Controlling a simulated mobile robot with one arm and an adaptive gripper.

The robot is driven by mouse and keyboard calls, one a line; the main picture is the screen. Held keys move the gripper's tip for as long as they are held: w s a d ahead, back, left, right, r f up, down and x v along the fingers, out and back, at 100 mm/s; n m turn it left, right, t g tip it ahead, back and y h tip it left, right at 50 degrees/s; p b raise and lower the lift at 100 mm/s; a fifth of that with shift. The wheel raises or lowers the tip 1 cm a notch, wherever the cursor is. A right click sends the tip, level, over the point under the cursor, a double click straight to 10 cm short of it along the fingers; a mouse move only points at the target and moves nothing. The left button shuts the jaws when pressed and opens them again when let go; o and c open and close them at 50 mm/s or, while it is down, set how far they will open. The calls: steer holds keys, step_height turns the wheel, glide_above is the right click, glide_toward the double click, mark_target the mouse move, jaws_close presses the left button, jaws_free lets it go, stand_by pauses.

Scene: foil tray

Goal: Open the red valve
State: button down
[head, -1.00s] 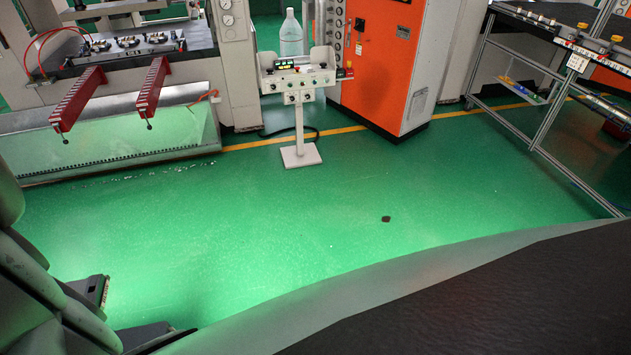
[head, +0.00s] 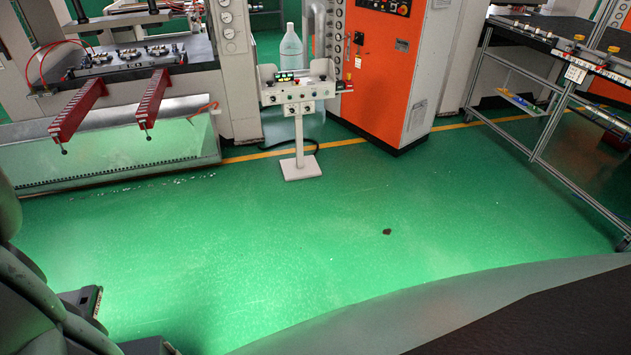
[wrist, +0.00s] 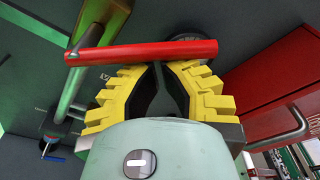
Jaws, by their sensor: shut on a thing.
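The red valve handle (wrist: 125,54) is a long red bar lying nearly level across the upper middle of the wrist view. My gripper (wrist: 160,68) has yellow, ridged fingers with dark inner pads. The fingertips come together at the middle of the bar and are shut on it. A gap shows between the fingers below the bar. The part of the valve where the bar joins its body is hard to make out. Neither the valve handle nor my gripper can be seen in the head view.
In the wrist view, a metal pipe (wrist: 70,95) runs at the left with a small blue-handled fitting (wrist: 50,146) below. A red panel (wrist: 265,80) with a metal handle stands right. The head view shows open green floor (head: 260,230) before a white control stand (head: 298,135) and orange cabinet (head: 378,80).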

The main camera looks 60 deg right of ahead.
steer(key=shift+s+a+r+n+t+b, duration=0.15)
steer(key=shift+s+a+r+n+b, duration=0.35)
steer(key=shift+n, duration=0.9)
steer(key=shift+s+a+r+n+t+b, duration=0.2)
steer(key=shift+s+a+r+n+b, duration=0.35)
steer(key=shift+n, duration=0.85)
steer(key=shift+s+a+r+n+t+b, duration=0.2)
steer(key=shift+s+r+n, duration=0.35)
steer(key=shift+n, duration=0.85)
steer(key=shift+w+r, duration=0.1)
steer(key=shift+r, duration=0.05)
steer(key=w+d, duration=0.1)
steer(key=w+d+b, duration=0.1)
steer(key=w, duration=0.1)
steer(key=shift+w, duration=0.2)
steer(key=shift+d, duration=0.2)
steer(key=b+v, duration=0.1)
steer(key=v, duration=0.8)
steer(key=shift+s+d, duration=0.15)
steer(key=shift+s, duration=0.1)
